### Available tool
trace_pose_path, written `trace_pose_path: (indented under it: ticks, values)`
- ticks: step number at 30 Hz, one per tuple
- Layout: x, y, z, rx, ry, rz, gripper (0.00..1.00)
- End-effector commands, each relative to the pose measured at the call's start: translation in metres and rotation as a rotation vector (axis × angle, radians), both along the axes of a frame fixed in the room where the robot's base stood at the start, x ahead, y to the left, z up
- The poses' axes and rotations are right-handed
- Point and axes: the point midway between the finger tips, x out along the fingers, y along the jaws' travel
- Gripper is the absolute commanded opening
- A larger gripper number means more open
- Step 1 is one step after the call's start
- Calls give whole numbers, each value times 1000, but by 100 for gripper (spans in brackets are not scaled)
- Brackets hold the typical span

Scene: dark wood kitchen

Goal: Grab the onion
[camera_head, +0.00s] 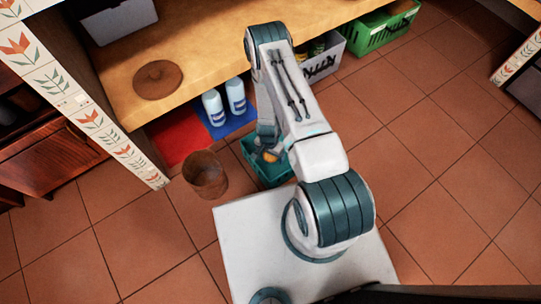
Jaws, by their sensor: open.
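The onion is probably the small orange-yellow round thing (270,156) inside the teal crate (262,180), which stands on the floor in front of the shelf; it is too small and partly covered to be sure. My gripper (267,151) points down into this crate, right at the orange thing. The gripper is open, but its fingers are small and partly hidden by my arm. I cannot tell whether they touch the orange thing. My arm also hides the right part of the crate.
A brown bucket (206,175) stands on the tiles just left of the crate. Two white bottles (236,96) stand on a blue mat (240,124) behind it. The wooden counter (195,62) overhangs this area. A grey crate (325,62) and green crate (378,32) are farther right. The right floor is clear.

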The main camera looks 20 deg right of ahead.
Motion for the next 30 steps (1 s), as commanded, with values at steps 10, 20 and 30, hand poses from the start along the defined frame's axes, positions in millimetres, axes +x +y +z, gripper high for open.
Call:
trace_pose_path:
  ticks: [10,20,30]
  values:
    - [0,0,1,0,0,0,33]
    - [1,0,11,0,-1,0,33]
    - [-10,-21,59,0,1,-9,33]
